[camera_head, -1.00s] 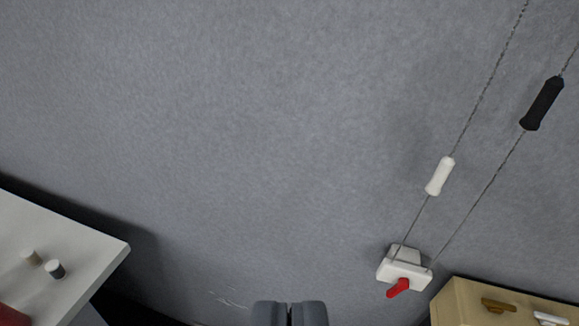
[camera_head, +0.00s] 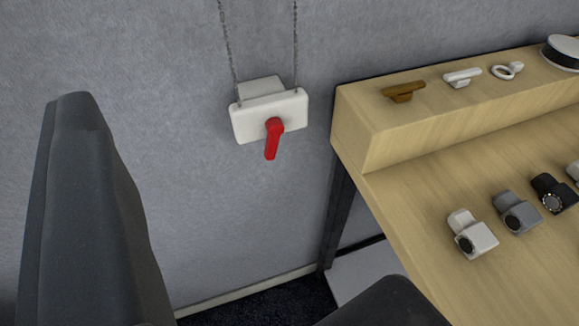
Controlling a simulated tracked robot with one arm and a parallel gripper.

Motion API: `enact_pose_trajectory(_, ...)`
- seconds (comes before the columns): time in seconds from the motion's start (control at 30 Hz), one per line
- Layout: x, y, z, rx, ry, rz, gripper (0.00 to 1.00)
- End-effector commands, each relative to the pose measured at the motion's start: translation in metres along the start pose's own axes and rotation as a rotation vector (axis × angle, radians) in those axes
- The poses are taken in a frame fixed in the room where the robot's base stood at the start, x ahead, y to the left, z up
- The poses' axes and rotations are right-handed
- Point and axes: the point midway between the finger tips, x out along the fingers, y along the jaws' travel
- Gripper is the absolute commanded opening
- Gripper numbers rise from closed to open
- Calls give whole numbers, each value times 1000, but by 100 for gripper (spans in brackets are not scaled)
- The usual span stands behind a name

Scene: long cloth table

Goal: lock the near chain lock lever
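The chain lock is a white box (camera_head: 252,118) on the grey wall, with two chains running up from it, in the upper middle of the view. Its red lever (camera_head: 272,139) points down and slightly left on the front face. My gripper (camera_head: 255,290) is open, with one large dark finger at the left and the tip of the other at the bottom right. The lever lies above and between the fingers, apart from them. Nothing is held.
A wooden bench (camera_head: 400,150) stands to the right, close to the chain lock. On its raised ledge are a brown handle (camera_head: 403,91), a white handle (camera_head: 462,78) and a white ring (camera_head: 506,70). Several small knobs sit lower down. The wall left of the lock is bare.

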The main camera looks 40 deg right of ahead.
Motion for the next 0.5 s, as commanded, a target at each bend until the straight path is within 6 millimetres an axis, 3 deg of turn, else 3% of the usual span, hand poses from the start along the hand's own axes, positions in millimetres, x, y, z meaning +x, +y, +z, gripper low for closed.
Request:
enact_pose_trajectory(0.03, 14, 21, 40, 18, 3, 26, 35)
enact_pose_trajectory(0.2, 39, 76, 130, 74, 59, 97, 35)
enact_pose_trajectory(0.33, 44, 109, 182, 110, 105, 145, 35)
enact_pose_trajectory(0.5, 43, 133, 219, 138, 142, 186, 35)
